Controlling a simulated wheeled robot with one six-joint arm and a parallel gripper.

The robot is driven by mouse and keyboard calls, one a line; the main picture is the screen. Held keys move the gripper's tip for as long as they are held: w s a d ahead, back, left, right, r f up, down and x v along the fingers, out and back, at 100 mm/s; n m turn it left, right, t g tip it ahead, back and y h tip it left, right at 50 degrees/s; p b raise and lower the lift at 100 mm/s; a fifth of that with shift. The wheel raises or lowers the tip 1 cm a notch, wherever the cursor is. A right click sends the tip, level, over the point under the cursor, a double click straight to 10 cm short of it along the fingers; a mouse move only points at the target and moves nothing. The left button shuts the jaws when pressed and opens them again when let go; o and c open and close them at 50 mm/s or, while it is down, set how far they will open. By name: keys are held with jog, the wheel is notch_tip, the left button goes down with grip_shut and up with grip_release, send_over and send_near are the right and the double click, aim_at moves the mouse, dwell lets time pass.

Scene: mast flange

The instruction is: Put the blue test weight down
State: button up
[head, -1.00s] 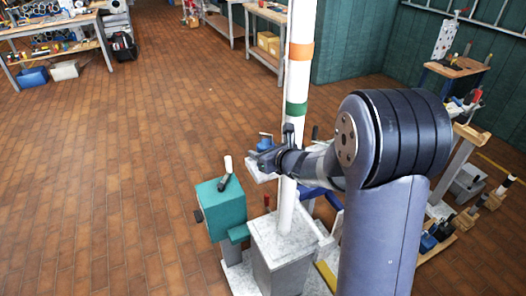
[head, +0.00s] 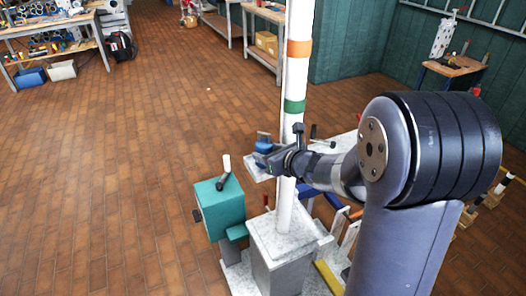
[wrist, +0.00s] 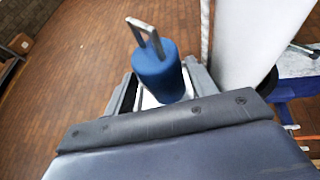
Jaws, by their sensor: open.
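The blue test weight (head: 263,145), a cylinder with a grey loop handle on top, stands upright on a small pale shelf (head: 257,171) beside the white mast in the head view. In the wrist view the blue test weight (wrist: 157,74) is just ahead, and a bit of pale shelf shows below it. My gripper (head: 274,158) is open, just right of the weight in the head view. In the wrist view the jaws of my gripper (wrist: 162,88) lie apart, one on each side of the weight's lower part. Whether either jaw touches it cannot be told.
The white mast (head: 297,75), with orange and green bands, rises close beside my gripper. A teal box (head: 220,208) with a lever stands at the lower left of the mast's pale base (head: 284,238). The brick floor to the left is clear.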

jog(key=v, duration=0.7)
jog(key=shift+s+r, duration=0.15)
jog(key=shift+s, duration=0.1)
